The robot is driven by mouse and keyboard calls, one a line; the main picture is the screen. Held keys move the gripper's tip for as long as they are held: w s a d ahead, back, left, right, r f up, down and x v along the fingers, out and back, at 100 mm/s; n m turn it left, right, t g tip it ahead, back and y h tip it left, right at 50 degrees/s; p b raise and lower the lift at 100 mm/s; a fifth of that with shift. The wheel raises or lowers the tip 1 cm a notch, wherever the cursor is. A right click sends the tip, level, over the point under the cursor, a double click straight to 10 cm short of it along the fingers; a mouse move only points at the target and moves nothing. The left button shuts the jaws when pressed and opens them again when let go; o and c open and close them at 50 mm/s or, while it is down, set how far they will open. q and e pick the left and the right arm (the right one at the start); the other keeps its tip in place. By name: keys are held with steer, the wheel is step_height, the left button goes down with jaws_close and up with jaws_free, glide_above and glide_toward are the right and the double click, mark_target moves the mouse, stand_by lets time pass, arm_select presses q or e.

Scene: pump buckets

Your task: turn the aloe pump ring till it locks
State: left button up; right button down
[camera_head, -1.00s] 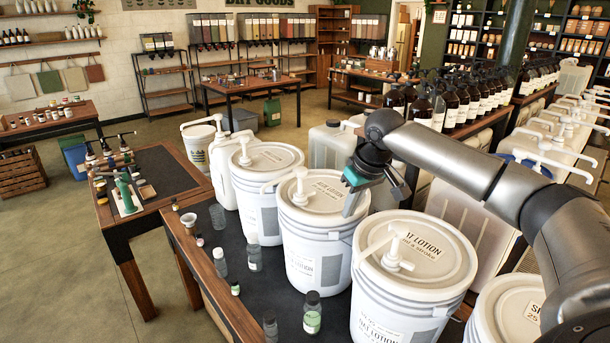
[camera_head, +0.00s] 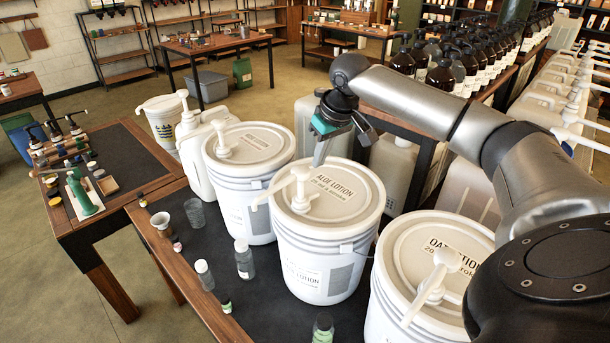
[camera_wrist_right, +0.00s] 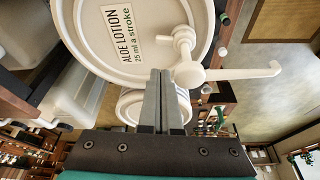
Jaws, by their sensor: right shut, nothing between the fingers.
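The aloe lotion bucket (camera_head: 322,245) is white and stands upright on the table, its lid label reading ALOE LOTION. Its white pump (camera_head: 300,190) rises from the lid, with the spout pointing left. The pump ring is at the pump's base; its lock state cannot be told. My right gripper (camera_head: 318,162) is shut and empty, fingers pointing down just behind and right of the pump head. In the right wrist view the shut fingers (camera_wrist_right: 161,72) lie beside the pump (camera_wrist_right: 186,72), with a small gap visible. My left gripper is not in view.
An oat lotion bucket (camera_head: 400,300) stands close on the right, another pump bucket (camera_head: 240,205) on the left. Small bottles (camera_head: 243,258) stand on the table's front left. White jugs (camera_head: 392,170) stand behind the buckets.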

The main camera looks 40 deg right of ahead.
mark_target(313, 196)
steer(key=x, duration=1)
steer(key=shift+s+p, duration=0.15)
steer(key=shift+p, duration=0.15)
stand_by(0.4)
